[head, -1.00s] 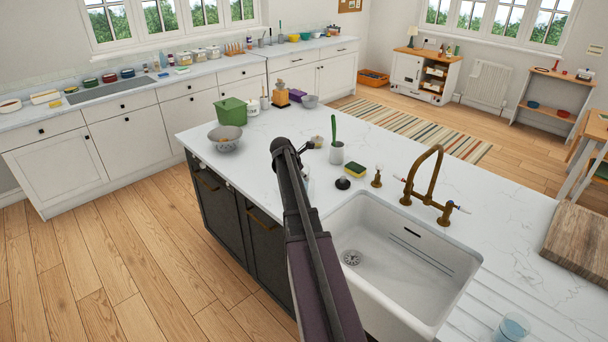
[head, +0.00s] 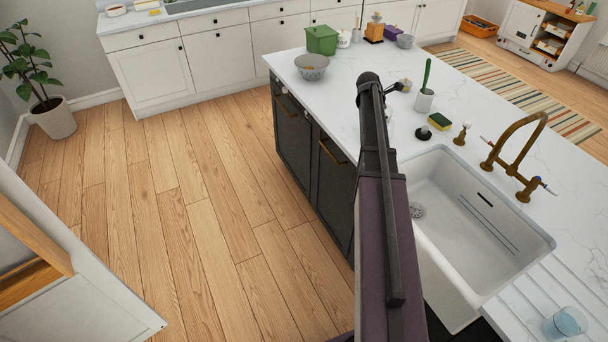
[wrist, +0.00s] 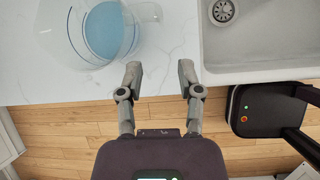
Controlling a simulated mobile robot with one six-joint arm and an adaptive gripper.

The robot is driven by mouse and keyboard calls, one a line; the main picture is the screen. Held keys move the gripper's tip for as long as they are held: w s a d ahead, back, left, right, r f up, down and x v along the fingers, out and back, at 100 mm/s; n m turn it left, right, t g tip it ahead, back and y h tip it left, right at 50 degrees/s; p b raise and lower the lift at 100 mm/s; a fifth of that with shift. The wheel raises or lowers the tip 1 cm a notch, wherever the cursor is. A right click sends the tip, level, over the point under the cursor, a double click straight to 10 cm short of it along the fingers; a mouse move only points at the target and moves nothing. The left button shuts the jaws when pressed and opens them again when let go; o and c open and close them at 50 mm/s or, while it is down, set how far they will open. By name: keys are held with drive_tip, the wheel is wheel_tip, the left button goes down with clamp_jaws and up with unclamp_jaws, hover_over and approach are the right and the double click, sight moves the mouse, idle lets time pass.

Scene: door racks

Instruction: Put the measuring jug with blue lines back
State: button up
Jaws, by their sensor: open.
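A clear measuring jug (wrist: 60,30) with a blue curved line and a blue round area inside stands on the white marble worktop at the upper left of the wrist view. In the head view it is mostly hidden behind my arm. My gripper (wrist: 160,76) is open and empty over the worktop's front edge. It is to the right of the jug and nearer the edge, apart from it. The gripper's fingers cannot be made out in the head view.
The white sink (head: 480,225) with a brass tap (head: 515,150) lies right of my arm. A sponge (head: 440,121), a utensil pot (head: 424,100) and a grey bowl (head: 312,67) stand on the island. A bluish glass (head: 566,323) is at lower right. Wooden floor (head: 180,220) is open at left.

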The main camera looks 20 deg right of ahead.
drive_tip(key=s+a+f+m+y, duration=0.1)
drive_tip(key=s+a+m, duration=0.15)
drive_tip(key=a, duration=0.65)
drive_tip(key=s+a+m+y, duration=0.15)
drive_tip(key=a+m, duration=0.25)
drive_tip(key=a, duration=0.5)
drive_tip(key=s+a+f+m+y, duration=0.1)
drive_tip(key=s+a+m, duration=0.2)
drive_tip(key=a, duration=0.5)
drive_tip(key=s+a+m+y, duration=0.1)
drive_tip(key=s+a+m, duration=0.3)
drive_tip(key=a, duration=0.6)
drive_tip(key=s+a+m+y, duration=0.1)
drive_tip(key=s+a+m, duration=0.3)
drive_tip(key=s+a, duration=0.5)
drive_tip(key=shift+s+a+f+g+y, duration=0.25)
drive_tip(key=shift+a+f+g+y, duration=0.05)
drive_tip(key=shift+a+g+y, duration=0.1)
wheel_tip(320, 180, down, 6)
drive_tip(key=b, duration=0.5)
drive_tip(key=shift+r+b, duration=0.15)
drive_tip(key=shift+b, duration=0.2)
